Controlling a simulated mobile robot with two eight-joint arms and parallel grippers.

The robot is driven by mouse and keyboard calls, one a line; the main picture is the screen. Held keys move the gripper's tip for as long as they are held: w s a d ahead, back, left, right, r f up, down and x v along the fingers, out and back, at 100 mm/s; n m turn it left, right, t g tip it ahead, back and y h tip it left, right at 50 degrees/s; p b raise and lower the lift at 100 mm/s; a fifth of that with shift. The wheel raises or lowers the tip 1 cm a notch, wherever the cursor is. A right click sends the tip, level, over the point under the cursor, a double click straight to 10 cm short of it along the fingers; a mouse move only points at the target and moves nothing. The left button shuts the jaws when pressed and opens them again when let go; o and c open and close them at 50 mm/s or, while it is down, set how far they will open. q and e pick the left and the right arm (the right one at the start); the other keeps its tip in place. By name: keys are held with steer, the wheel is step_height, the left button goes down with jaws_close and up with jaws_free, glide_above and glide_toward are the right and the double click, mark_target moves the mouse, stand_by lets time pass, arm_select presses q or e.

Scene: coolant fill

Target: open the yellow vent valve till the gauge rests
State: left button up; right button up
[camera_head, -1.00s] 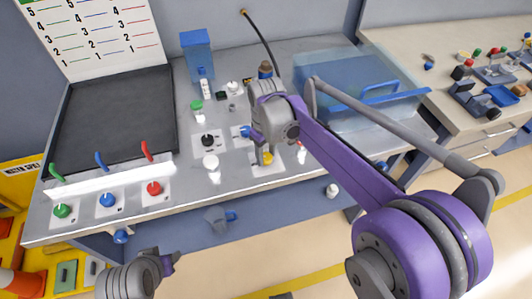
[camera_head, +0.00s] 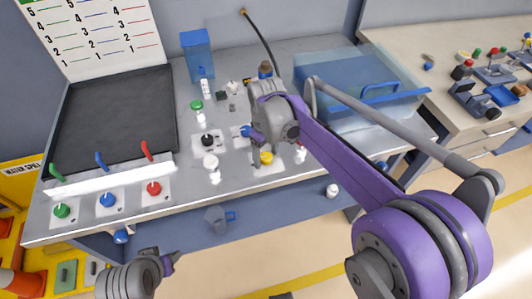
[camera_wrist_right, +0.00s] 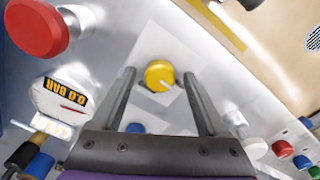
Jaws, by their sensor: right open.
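The yellow vent valve (camera_head: 266,158) is a round knob on a pale square plate near the bench's front edge. In the right wrist view the yellow knob (camera_wrist_right: 159,74) lies between the finger ends, with a gap on both sides. My right gripper (camera_wrist_right: 158,74) is open and empty, its two dark fingers well apart. In the head view my right gripper (camera_head: 257,145) is just above and behind the knob, partly hidden by its wrist. The gauge (camera_wrist_right: 62,102) reads 0.0 BAR beside a red needle. My left gripper (camera_head: 170,264) hangs low in front of the bench; its jaw gap is unclear.
A red knob (camera_wrist_right: 38,27) and a blue knob (camera_wrist_right: 135,128) are close to the right gripper. A clear blue bin (camera_head: 345,80) is behind, to the right.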

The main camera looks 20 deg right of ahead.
mark_target(266, 157)
step_height(266, 157, up, 11)
steer(key=shift+p, duration=0.4)
steer(key=shift+f, duration=0.1)
stand_by(0.4)
steer(key=s+d+f+m+t+p, duration=0.1)
steer(key=s+f+m, duration=0.1)
steer(key=s, duration=0.4)
steer(key=s+d+f+m+t, duration=0.2)
steer(key=s+f, duration=0.2)
steer(key=s, duration=0.3)
steer(key=s+d+f+m+t+p, duration=0.1)
steer(key=s+d+f+m+t, duration=0.1)
steer(key=s, duration=0.5)
steer(key=shift+s+f+p, duration=0.25)
steer(key=shift+f+p, duration=0.1)
steer(key=shift+f, duration=0.55)
